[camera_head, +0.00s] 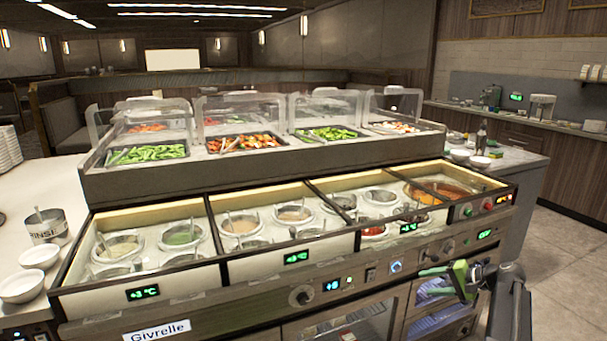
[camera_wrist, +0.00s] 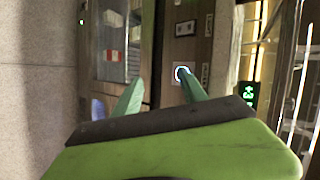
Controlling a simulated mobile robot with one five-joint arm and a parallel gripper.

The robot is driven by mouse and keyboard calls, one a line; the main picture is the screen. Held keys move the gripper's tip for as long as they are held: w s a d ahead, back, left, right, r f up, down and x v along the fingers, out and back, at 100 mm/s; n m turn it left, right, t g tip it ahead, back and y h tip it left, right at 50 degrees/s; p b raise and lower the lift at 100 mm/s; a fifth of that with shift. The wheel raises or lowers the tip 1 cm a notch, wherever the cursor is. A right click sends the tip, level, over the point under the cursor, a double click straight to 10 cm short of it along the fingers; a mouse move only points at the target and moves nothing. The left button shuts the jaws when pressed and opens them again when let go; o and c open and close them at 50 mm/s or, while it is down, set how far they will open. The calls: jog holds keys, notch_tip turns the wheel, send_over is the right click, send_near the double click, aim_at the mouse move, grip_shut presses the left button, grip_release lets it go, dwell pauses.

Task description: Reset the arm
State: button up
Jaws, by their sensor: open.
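My gripper (camera_head: 432,271) is at the lower right in the head view, in front of the counter's control panel, on my dark arm. Its green fingers point left. In the wrist view my gripper (camera_wrist: 160,92) shows two green fingers spread apart with nothing between them. Beyond them are a panel with a blue-lit round button (camera_wrist: 182,72) and a glass-fronted cabinet (camera_wrist: 118,45). I cannot tell exactly how far the fingertips are from the panel.
The sauce counter (camera_head: 180,320) holds several wells with ladles. Trays of vegetables sit behind clear guards (camera_head: 240,110) above. White bowls (camera_head: 22,286) and a rinse pot (camera_head: 47,228) stand at the left. The floor (camera_head: 570,260) at the right is clear.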

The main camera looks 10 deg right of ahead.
jog(key=s+a+f+n+g, duration=0.1)
jog(key=a+f+n+g, duration=0.15)
jog(key=a, duration=0.55)
jog(key=s+a+f+n+g, duration=0.1)
jog(key=a+f, duration=0.2)
jog(key=a, duration=0.5)
jog(key=s+a+f+n+g+h, duration=0.35)
jog(key=s+a, duration=0.25)
jog(key=a, duration=0.4)
jog(key=s+a+f+n+g+h, duration=0.2)
jog(key=s+a+n+h, duration=0.15)
jog(key=s+a, duration=0.45)
notch_tip(320, 180, up, 24)
jog(key=w+a+p, duration=0.2)
jog(key=p, duration=2.2)
jog(key=shift+w+m, duration=0.2)
jog(key=shift+m, duration=0.15)
